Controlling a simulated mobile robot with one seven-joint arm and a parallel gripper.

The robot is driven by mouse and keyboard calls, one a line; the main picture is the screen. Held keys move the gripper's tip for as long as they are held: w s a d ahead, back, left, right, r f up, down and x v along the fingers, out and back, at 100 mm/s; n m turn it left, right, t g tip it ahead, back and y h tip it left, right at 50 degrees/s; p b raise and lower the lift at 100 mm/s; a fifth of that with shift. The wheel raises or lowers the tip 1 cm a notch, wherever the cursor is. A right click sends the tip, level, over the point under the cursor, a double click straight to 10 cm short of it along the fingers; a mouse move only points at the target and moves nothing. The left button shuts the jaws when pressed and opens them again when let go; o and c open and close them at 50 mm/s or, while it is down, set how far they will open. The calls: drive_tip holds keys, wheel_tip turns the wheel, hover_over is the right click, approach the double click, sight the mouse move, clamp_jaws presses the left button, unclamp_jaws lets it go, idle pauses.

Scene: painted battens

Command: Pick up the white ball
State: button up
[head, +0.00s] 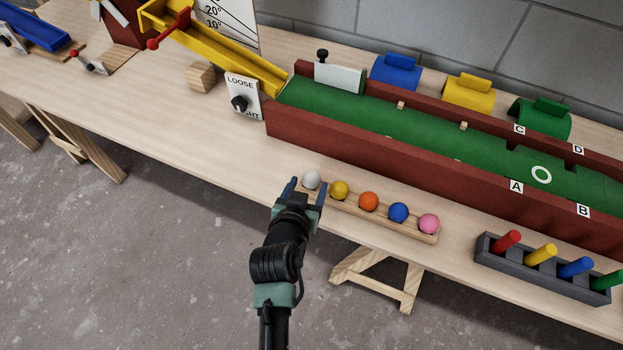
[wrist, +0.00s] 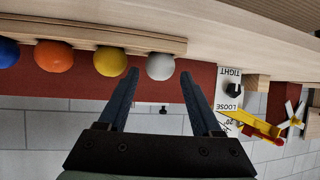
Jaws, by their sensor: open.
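The white ball (head: 311,179) sits at the left end of a wooden rack (head: 405,231) near the table's front edge. It also shows in the wrist view (wrist: 160,67), in line with the gap between my fingers. My gripper (head: 306,188) is open, with one finger on either side of the ball in the head view. In the wrist view my gripper (wrist: 160,75) has its fingertips near the ball's two sides, and nothing is held. I cannot tell whether a finger touches the ball.
A yellow ball (head: 340,190) sits close to the right of the white one, then orange (head: 369,201), blue (head: 398,212) and pink (head: 429,223) balls. A red-walled green lane (head: 430,140) stands behind. A grey peg holder (head: 540,272) is at right. Bare table lies left.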

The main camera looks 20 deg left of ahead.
sight(311, 180)
drive_tip(key=shift+x, duration=1.4)
clamp_jaws()
